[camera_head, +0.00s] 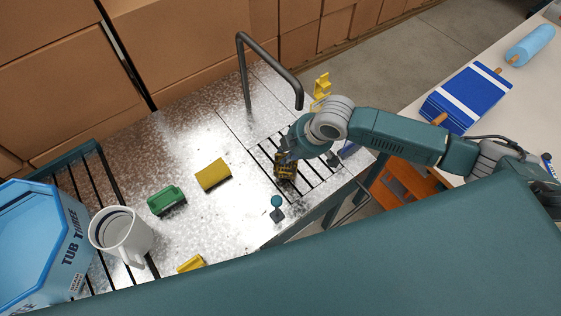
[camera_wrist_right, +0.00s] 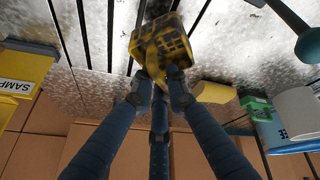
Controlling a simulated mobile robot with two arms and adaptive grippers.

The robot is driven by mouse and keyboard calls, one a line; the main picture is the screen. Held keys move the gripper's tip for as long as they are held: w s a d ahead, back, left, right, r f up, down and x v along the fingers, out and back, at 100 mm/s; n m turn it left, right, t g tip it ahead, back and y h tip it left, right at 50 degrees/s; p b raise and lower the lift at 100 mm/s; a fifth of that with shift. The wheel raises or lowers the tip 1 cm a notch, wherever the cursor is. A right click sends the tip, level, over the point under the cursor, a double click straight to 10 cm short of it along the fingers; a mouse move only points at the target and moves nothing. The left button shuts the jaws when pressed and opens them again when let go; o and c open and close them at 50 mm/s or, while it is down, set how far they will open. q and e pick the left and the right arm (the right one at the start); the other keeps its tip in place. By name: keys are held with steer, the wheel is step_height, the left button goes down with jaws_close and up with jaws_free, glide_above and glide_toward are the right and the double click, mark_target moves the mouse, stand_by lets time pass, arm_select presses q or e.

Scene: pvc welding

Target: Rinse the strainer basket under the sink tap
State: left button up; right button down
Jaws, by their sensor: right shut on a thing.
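The strainer basket (camera_head: 285,168) is small and yellow with dark patches or openings. My right gripper (camera_head: 287,156) is shut on it and holds it over the slotted drain area of the metal counter. In the right wrist view the basket (camera_wrist_right: 160,42) sits at the fingertips (camera_wrist_right: 162,80), above dark slots. The sink tap (camera_head: 268,60) is a bent dark grey pipe whose open end hangs near my right wrist. No water stream shows. I cannot tell whether the basket is exactly beneath the outlet. My left gripper is out of view.
A yellow block (camera_head: 213,174), a green block (camera_head: 166,200) and a small teal knob (camera_head: 277,203) are on the metal counter (camera_head: 190,135). A white mug (camera_head: 121,235) and a blue tub (camera_head: 40,245) stand at the left. A yellow holder (camera_head: 322,88) is behind my wrist.

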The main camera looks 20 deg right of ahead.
steer(key=shift+w+d+f, duration=0.1)
steer(key=shift+w+d, duration=0.2)
steer(key=shift+d, duration=0.1)
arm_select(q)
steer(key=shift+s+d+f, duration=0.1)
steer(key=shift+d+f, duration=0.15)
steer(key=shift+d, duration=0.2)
arm_select(e)
steer(key=shift+w+d+f, duration=0.15)
steer(key=shift+w+d, duration=0.35)
steer(key=shift+d, duration=0.15)
steer(key=shift+w+d+f, duration=0.15)
steer(key=shift+w+d, duration=0.3)
steer(key=shift+d, duration=0.15)
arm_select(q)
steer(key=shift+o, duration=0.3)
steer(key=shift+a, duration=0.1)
